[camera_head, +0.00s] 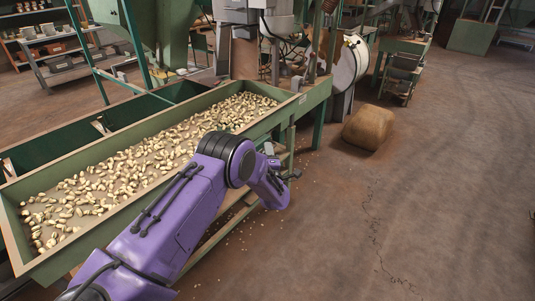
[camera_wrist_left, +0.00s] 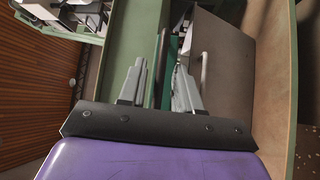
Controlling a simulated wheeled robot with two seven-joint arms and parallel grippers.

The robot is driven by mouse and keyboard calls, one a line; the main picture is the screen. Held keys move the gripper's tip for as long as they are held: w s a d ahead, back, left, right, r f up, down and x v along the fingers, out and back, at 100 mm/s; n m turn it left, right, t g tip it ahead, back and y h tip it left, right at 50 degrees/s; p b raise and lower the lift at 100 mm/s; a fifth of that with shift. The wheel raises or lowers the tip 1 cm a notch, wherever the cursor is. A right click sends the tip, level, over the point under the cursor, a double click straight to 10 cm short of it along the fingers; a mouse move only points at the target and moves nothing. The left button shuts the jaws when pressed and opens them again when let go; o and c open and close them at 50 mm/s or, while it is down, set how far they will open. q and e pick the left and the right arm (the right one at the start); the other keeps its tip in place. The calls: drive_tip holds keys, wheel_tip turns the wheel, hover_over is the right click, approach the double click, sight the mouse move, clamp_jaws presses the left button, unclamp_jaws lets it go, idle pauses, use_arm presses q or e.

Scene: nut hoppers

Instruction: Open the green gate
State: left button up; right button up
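My left arm comes in over the near side of the green hopper in the head view. Its gripper (camera_head: 284,182) is beside the hopper's outer wall, and its fingers are mostly hidden there. In the left wrist view the two grey fingers (camera_wrist_left: 161,72) are apart. A thin upright bar (camera_wrist_left: 161,58), like a handle, shows in the gap between them, and I see no finger touching it. A narrow green piece (camera_wrist_left: 186,42) shows just beyond the fingers; I cannot tell whether it is the green gate. A second curved metal bar (camera_wrist_left: 204,72) stands right of the fingers. My right gripper is not in view.
The long green hopper (camera_head: 20,248) holds many pale nuts. A brown sack (camera_head: 368,127) lies on the floor to the right. Machine legs and frames stand behind. The floor at the right is mostly clear.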

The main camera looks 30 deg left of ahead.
use_arm(q)
drive_tip(key=shift+w+a, duration=0.2)
clamp_jaws()
drive_tip(key=d, duration=0.9)
drive_tip(key=shift+s, duration=0.4)
unclamp_jaws()
drive_tip(key=shift+a, duration=0.1)
drive_tip(key=p+v, duration=0.1)
drive_tip(key=v, duration=0.9)
drive_tip(key=shift+s, duration=0.2)
